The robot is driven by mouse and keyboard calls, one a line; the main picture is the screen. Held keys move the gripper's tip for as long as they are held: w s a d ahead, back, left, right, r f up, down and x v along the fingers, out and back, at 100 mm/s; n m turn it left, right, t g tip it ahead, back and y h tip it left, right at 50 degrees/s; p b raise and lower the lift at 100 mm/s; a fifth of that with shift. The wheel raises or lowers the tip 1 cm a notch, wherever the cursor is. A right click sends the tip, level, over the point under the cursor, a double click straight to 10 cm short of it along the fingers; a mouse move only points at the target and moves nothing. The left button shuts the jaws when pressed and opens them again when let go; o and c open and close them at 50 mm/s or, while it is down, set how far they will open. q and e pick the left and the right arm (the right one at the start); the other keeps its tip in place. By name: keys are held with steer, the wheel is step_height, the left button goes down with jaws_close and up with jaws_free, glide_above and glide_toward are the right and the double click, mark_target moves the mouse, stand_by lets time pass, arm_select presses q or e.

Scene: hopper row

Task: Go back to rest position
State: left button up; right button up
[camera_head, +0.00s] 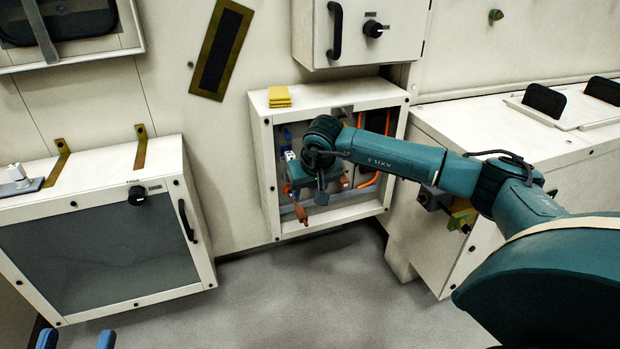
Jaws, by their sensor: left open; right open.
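My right arm comes in from the right and reaches across to the open-fronted white cabinet (395,150) in the middle. My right gripper (322,198) is at the cabinet's opening, pointing down, with brownish finger parts showing. It is open, and I see nothing held in it. My own wrist hides part of the cabinet's inside. My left gripper (76,339) shows only as two blue fingertips at the bottom left edge. They are wide apart with nothing between them, over the floor. The rest of my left arm is out of view.
An orange hose (370,181) runs inside the cabinet, and a yellow block (279,96) lies on its top. A dark-fronted white unit (105,250) stands at left. A white counter (500,130) stands at right, below my arm. The grey floor (280,300) is clear.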

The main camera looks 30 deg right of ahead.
arm_select(q)
steer(key=shift+s+f+y, duration=0.15)
steer(key=shift+f+y, duration=0.15)
steer(key=shift+f, duration=0.05)
arm_select(e)
steer(key=shift+s+r, duration=0.2)
steer(key=shift+r, duration=0.45)
arm_select(q)
steer(key=shift+r, duration=0.1)
arm_select(e)
steer(key=shift+r, duration=0.1)
